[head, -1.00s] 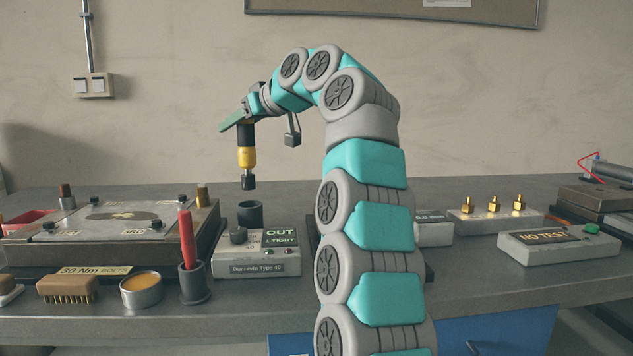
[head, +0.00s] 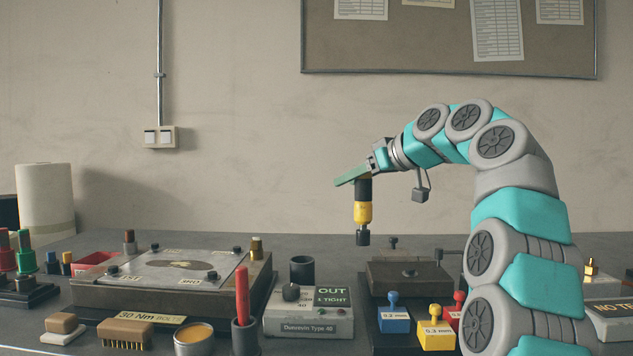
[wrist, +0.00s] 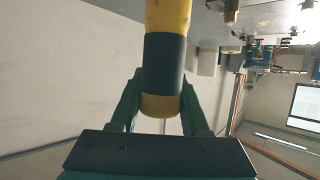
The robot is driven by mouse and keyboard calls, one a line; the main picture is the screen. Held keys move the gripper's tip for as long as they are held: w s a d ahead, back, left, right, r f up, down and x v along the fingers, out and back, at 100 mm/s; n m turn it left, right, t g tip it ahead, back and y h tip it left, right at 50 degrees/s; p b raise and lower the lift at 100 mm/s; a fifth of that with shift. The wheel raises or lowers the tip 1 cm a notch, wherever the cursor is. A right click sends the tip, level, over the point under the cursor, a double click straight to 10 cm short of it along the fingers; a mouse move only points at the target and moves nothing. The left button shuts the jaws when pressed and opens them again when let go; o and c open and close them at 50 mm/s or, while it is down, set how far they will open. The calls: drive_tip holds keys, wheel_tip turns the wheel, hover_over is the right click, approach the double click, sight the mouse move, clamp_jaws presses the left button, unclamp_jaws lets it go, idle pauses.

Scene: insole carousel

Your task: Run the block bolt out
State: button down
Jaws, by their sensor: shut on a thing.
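My gripper (head: 362,179) is shut on a yellow and black driver (head: 363,211). The driver hangs upright with its dark socket (head: 363,238) pointing down, in the air. It shows between both fingers in the wrist view (wrist: 165,65). In the head view the socket appears just left of and above a dark block (head: 388,277) with a bolt head (head: 409,272) on its top. I cannot tell its exact distance from that bolt. The driver's station (head: 310,322) reads OUT and TIGHT, with a knob (head: 291,292) and an empty black holder (head: 302,268).
Coloured stamps (head: 394,318) stand in front of the dark block. A large plate with several bolts (head: 170,268) lies at left. A red stick in a cup (head: 242,300), a tin (head: 194,340) and a brush (head: 125,334) stand in front. The air around the driver is clear.

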drive_tip(key=s+d+r, duration=0.1)
drive_tip(key=s+d, duration=0.3)
drive_tip(key=d, duration=0.5)
drive_tip(key=shift+r, duration=0.15)
drive_tip(key=shift+d, duration=0.1)
drive_tip(key=shift+f+b, duration=2.2)
drive_tip(key=shift+f, duration=0.2)
drive_tip(key=shift+s+f+b, duration=0.1)
drive_tip(key=shift+f+b, duration=0.6)
idle(0.7)
drive_tip(key=shift+r+p, duration=0.35)
drive_tip(key=shift+p, duration=0.05)
idle(0.9)
drive_tip(key=shift+r+p, duration=2.6)
drive_tip(key=shift+r, duration=0.2)
